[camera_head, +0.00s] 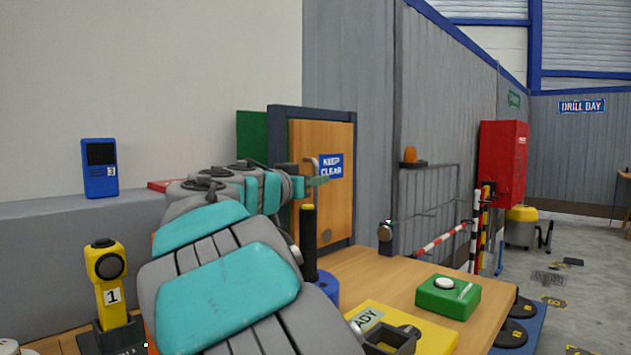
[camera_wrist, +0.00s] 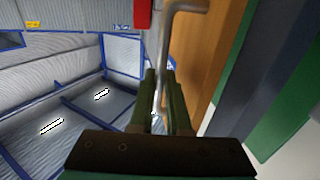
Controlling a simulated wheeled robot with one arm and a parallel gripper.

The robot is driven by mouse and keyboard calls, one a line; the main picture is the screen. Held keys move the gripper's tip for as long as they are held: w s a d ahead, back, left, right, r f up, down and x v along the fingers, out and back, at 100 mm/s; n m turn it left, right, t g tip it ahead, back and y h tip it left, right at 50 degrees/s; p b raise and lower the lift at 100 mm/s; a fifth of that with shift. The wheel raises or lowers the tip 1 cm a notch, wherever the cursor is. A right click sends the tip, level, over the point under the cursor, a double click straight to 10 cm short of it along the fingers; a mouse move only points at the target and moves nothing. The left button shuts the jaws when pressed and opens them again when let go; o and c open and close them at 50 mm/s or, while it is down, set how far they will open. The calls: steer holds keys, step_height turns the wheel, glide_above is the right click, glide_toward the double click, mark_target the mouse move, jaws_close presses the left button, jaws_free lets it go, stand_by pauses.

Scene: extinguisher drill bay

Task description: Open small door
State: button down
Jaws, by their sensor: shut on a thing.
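The small door (camera_head: 340,212) is a wooden panel in a dark frame (camera_head: 355,120), with a blue "KEEP CLEAR" sign (camera_head: 331,166) on it. It looks in line with its frame; I cannot tell whether it is slightly ajar. My gripper (camera_head: 318,181) is at the door's left side, just below the sign. In the wrist view its two green fingers (camera_wrist: 162,98) are closed around the metal handle (camera_wrist: 166,48), whose bent top shows above them. The orange-brown door (camera_wrist: 207,50) is beside the fingers there. My arm hides the door's lower left part in the head view.
A wooden bench (camera_head: 385,275) in front holds a green button box (camera_head: 447,296), a yellow unit (camera_head: 415,330) and a black post with a yellow top (camera_head: 309,240). A yellow device marked 1 (camera_head: 108,285) stands left. A red cabinet (camera_head: 503,160) and open floor are right.

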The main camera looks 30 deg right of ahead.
stand_by(0.8)
steer(key=s+d+b, duration=0.1)
steer(key=s+b, duration=0.1)
steer(key=b, duration=0.1)
steer(key=shift+d, duration=0.25)
steer(key=c, duration=1.2)
jaws_free()
steer(key=shift+o, duration=0.2)
